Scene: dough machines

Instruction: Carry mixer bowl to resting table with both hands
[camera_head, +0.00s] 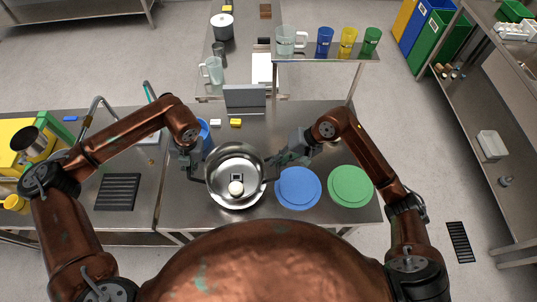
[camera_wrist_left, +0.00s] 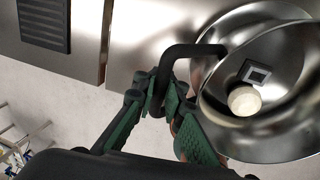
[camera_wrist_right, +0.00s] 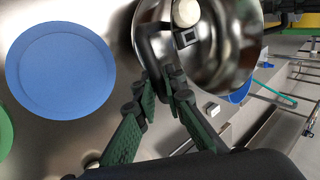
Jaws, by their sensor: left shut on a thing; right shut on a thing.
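The mixer bowl (camera_head: 222,193) is a shiny steel bowl with two dark side handles, above the steel table in front of me. A pale dough ball (camera_head: 236,188) and a small square marker lie inside it. My left gripper (camera_head: 192,166) is shut on the bowl's left handle; the left wrist view shows its green fingers (camera_wrist_left: 162,108) around the black bar. My right gripper (camera_head: 279,168) is shut at the bowl's right side; the right wrist view shows its fingers (camera_wrist_right: 165,92) at the handle. I cannot tell whether the bowl touches the table.
A blue disc (camera_head: 298,188) and a green disc (camera_head: 350,186) lie right of the bowl. A sink with a tap and a black drain mat (camera_head: 117,192) are at left. A shelf with several cups (camera_head: 326,60) stands behind. A laptop-like grey panel (camera_head: 245,97) stands at the table's back.

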